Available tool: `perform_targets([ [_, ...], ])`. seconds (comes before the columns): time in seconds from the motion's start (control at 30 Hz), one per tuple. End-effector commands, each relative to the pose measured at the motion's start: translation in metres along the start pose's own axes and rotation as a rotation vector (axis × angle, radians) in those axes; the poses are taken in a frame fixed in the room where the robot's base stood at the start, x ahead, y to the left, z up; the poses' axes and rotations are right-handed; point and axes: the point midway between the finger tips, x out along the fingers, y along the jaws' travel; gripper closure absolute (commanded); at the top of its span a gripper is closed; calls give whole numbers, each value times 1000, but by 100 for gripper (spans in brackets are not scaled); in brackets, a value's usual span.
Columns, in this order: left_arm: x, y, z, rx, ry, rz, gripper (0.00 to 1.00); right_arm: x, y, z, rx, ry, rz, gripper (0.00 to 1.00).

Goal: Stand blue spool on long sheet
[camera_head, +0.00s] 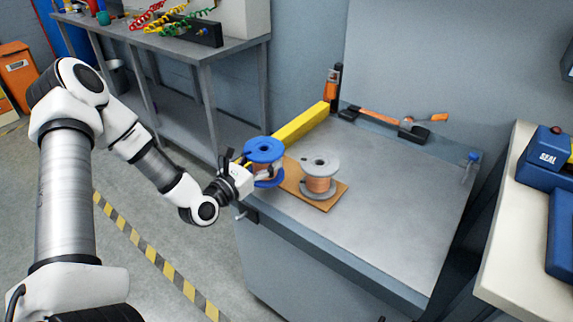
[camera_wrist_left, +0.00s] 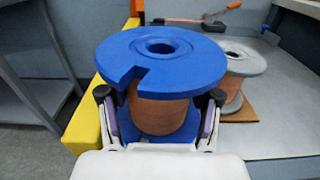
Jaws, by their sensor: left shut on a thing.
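The blue spool (camera_head: 264,150), with blue flanges and a copper-coloured winding, is upright in my left gripper (camera_head: 246,172). In the left wrist view the two fingers close on either side of the blue spool (camera_wrist_left: 160,60), below its notched top flange. A long brown sheet (camera_head: 333,196) lies on the grey table. The blue spool is at the sheet's left end; I cannot tell whether it touches the sheet. A grey spool (camera_head: 319,168) with copper winding stands upright on the sheet, just right of the blue one. My right gripper is not in view.
A yellow bar (camera_head: 302,124) runs along the table's left back edge, close behind the blue spool. An orange-handled tool (camera_head: 382,118) lies at the back. The right part of the table (camera_head: 400,200) is clear. A bench (camera_head: 180,42) with coloured coils stands behind left.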

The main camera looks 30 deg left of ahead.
Motion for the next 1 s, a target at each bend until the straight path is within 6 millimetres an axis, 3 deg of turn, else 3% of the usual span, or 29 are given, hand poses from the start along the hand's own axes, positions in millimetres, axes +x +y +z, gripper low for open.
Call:
perform_targets([
  [0.2,58,0,-5,7,-5,-5,100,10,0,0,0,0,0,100],
  [0.43,87,0,-7,3,-4,-4,100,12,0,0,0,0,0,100],
  [0.6,85,1,-38,0,-2,-2,100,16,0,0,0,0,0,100],
  [1.0,84,2,-45,-1,-4,-1,100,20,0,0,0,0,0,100],
])
